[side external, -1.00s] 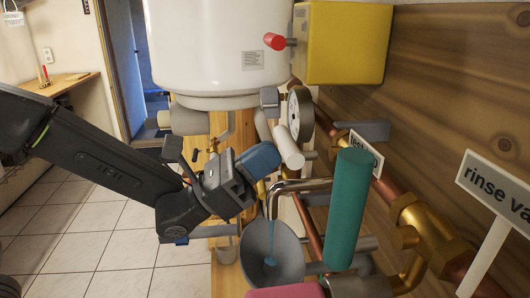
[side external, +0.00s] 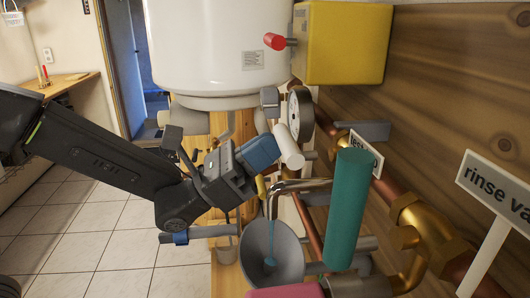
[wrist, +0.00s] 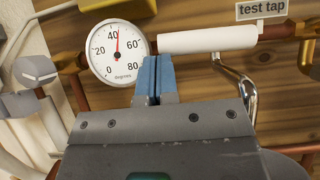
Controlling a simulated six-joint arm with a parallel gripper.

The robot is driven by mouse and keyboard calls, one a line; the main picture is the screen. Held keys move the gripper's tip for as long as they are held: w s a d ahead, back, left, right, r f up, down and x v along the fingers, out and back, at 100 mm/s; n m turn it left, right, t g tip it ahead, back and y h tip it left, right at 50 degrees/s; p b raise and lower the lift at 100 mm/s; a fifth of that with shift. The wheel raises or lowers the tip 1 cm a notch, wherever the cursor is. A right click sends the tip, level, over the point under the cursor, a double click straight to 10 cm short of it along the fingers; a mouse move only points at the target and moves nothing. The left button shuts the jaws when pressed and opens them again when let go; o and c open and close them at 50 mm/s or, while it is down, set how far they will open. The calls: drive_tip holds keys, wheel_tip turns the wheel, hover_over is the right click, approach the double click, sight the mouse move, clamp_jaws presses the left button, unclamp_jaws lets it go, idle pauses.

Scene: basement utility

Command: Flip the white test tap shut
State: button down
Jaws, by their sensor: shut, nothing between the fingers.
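The white test tap handle (side external: 288,147) is a white cylinder below the gauge. In the wrist view the handle (wrist: 208,40) lies nearly level across the copper pipe, under the "test tap" label (wrist: 262,10). The chrome spout (side external: 300,185) curves out below it, and a thin blue stream (side external: 272,225) runs from it into a grey funnel (side external: 256,258). My gripper (side external: 271,147) is shut and empty. In the wrist view its blue fingertips (wrist: 152,60) are together, close by the handle's left end; I cannot tell whether they touch it.
A dial gauge (wrist: 117,50) is just left of the fingertips. A teal cylinder (side external: 347,208) stands right of the spout, near the "rinse va..." sign (side external: 500,190). A white tank (side external: 215,50), a yellow box (side external: 345,45) and a red-ended handle (side external: 274,41) are above. Open tiled floor lies left.

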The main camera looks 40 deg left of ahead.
drive_tip(key=shift+a+r, duration=0.1)
drive_tip(key=shift+r, duration=0.1)
drive_tip(key=s+d+r+m+g+h, duration=0.3)
drive_tip(key=r+m+g, duration=0.2)
drive_tip(key=r+m, duration=0.3)
drive_tip(key=shift+s+d+r, duration=0.2)
drive_tip(key=shift+d+r, duration=0.05)
drive_tip(key=shift+r, duration=0.6)
idle(0.3)
idle(0.5)
drive_tip(key=a, duration=1.3)
drive_tip(key=shift+f, duration=0.35)
